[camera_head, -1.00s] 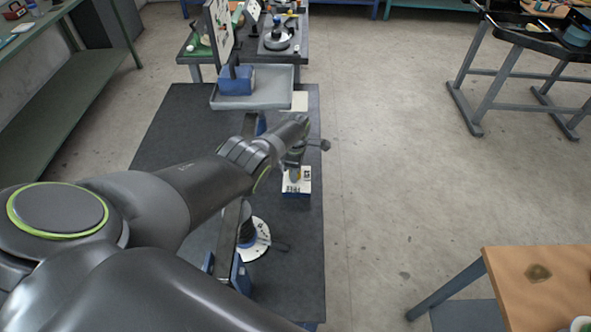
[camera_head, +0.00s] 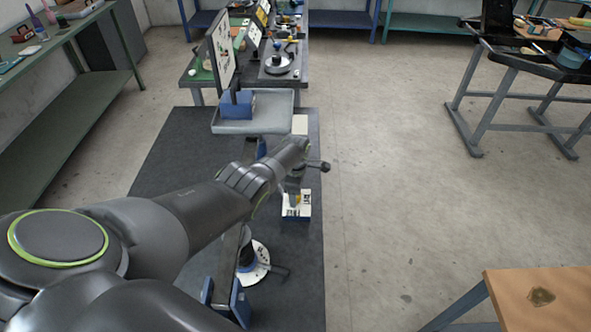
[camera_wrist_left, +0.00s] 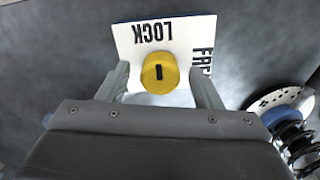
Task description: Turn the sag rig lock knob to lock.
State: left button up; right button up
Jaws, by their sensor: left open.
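The yellow lock knob (camera_wrist_left: 159,73) is in the left wrist view, with a short black bar on its face standing nearly upright in the picture. It sits in front of a white label plate (camera_wrist_left: 128,58) that reads LOCK above the knob, upside down, and FREE at the right, partly covered by a finger. My left gripper (camera_wrist_left: 162,84) is open, one finger on each side of the knob, with small gaps visible. In the head view the label plate (camera_head: 303,211) lies below my left gripper (camera_head: 293,192), whose fingers are hard to make out. My right gripper is not in view.
A coil spring (camera_wrist_left: 298,140) with a perforated white disc is at the wrist view's right. In the head view, a grey tray (camera_head: 262,127) with a blue block (camera_head: 237,104) is beyond my arm. A wooden table (camera_head: 530,300) is at front right; floor between is clear.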

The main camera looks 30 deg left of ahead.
pick_arm(q)
notch_tip(320, 180, up, 8)
jog(key=p, duration=0.3)
jog(key=shift+r, duration=0.2)
notch_tip(320, 180, up, 8)
dwell(0.5)
